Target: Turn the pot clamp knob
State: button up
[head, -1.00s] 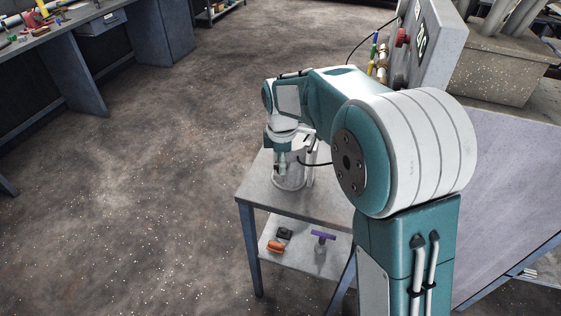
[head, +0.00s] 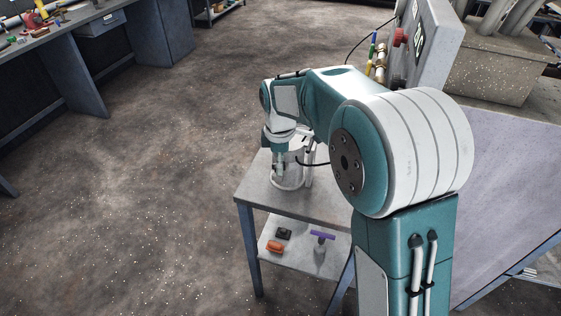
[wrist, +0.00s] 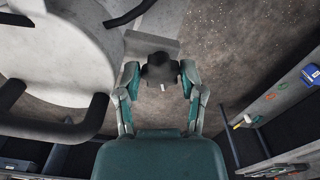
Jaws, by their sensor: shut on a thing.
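A dark, lobed clamp knob (wrist: 162,71) sits at the rim of the pot in the wrist view. My gripper (wrist: 160,78) has one finger on each side of the knob and is shut on it. The pot's pale round top (wrist: 60,50) with black curved bars fills the left of the wrist view. In the head view, the clear-grey pot (head: 294,178) stands upright on the small table. My gripper (head: 279,166) points down at the pot's near left side, and the knob is hidden there.
The small grey table (head: 325,204) has a lower shelf (head: 295,252) with an orange-and-black item and a purple-topped tool. A control box (head: 425,45) with a red button stands behind my arm. A workbench (head: 60,45) is far left; open floor lies between.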

aim_at(276, 163)
jog(key=shift+w+a+r, duration=0.15)
jog(key=shift+a, duration=0.05)
dwell(0.6)
jog(key=o, duration=0.8)
jog(key=shift+a, duration=0.15)
notch_tip(276, 163, up, 12)
jog(key=shift+a+f, duration=0.1)
jog(key=shift+f, duration=0.05)
jog(key=shift+o, duration=0.3)
